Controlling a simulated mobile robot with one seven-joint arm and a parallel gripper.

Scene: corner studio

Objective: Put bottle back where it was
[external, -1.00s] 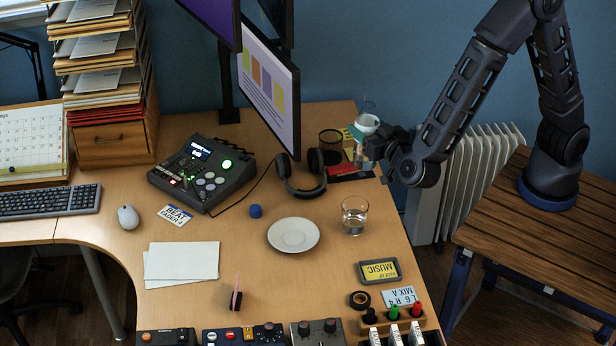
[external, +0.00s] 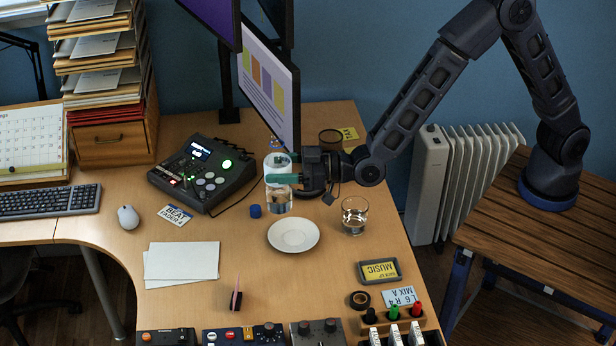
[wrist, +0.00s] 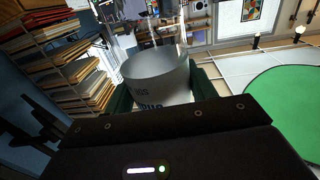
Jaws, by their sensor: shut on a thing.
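A clear bottle with a white band (external: 277,190) is upright, or nearly so, in front of the monitor's lower edge. My gripper (external: 280,169) reaches in from the right, its green fingers shut around the bottle's middle. In the wrist view the bottle (wrist: 160,82) sits between the fingers, its white band with dark lettering facing the camera. I cannot tell whether its base touches the desk or hangs just above it. A blue cap (external: 255,211) lies on the desk to the left of the bottle.
A white plate (external: 293,235) lies just in front of the bottle. A drinking glass (external: 355,216) stands to the right, below my wrist. A black mixer (external: 203,176) is at the left. The headphones are mostly hidden behind my gripper. A dark mesh cup (external: 330,140) stands at the back.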

